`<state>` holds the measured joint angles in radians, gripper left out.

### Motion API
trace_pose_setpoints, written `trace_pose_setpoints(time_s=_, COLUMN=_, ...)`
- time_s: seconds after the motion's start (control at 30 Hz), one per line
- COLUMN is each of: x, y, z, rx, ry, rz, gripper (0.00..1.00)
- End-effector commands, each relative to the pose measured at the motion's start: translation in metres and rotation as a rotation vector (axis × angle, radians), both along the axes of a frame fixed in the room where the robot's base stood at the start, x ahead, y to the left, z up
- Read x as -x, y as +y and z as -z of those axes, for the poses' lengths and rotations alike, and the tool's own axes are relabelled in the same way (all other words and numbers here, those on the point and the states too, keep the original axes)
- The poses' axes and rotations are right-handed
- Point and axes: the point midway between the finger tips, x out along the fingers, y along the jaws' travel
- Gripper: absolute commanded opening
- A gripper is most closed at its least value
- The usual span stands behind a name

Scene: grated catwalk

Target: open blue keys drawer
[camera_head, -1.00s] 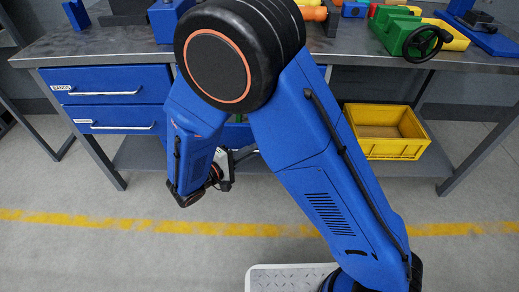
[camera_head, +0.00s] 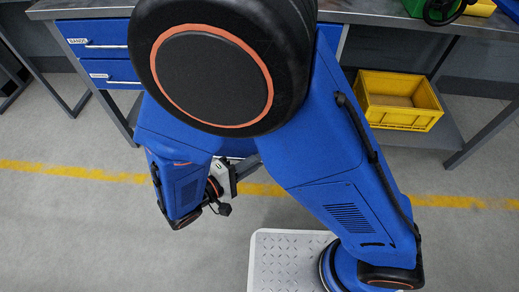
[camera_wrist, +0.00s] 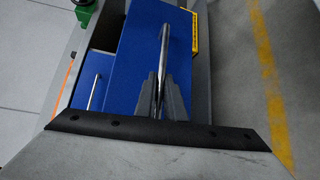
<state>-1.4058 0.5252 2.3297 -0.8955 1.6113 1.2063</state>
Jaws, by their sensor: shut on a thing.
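In the wrist view, my gripper (camera_wrist: 160,98) is shut on the long metal handle (camera_wrist: 165,45) of a blue drawer (camera_wrist: 135,58). This drawer front looks nearer to the camera than another blue drawer (camera_wrist: 95,82) beside it, which has its own bar handle. No name label can be read on the gripped drawer. In the head view, two blue drawers sit under the bench at the left; the upper one (camera_head: 108,31) has a white label and the lower one (camera_head: 108,73) is below it. My arm hides the fingertips and the gripped handle there.
A grey metal bench (camera_head: 370,12) runs across the back. A yellow crate (camera_head: 398,118) stands on its lower shelf at the right. Bench legs stand at both sides.

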Motion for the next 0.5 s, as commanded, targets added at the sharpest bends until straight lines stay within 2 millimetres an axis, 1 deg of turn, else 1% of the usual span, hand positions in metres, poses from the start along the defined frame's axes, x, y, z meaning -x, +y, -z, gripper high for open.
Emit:
trace_pose_setpoints(time_s=0.13, x=0.0046, y=0.0009, z=0.0003, rx=-0.001, ry=0.001, rz=-0.001, gripper=0.00)
trace_pose_setpoints(time_s=0.47, x=0.0049, y=0.0010, z=0.0003, rx=-0.002, ry=0.000, rz=-0.001, gripper=0.00)
trace_pose_setpoints(time_s=0.5, x=0.0049, y=0.0010, z=0.0003, rx=-0.002, ry=0.000, rz=-0.001, gripper=0.16)
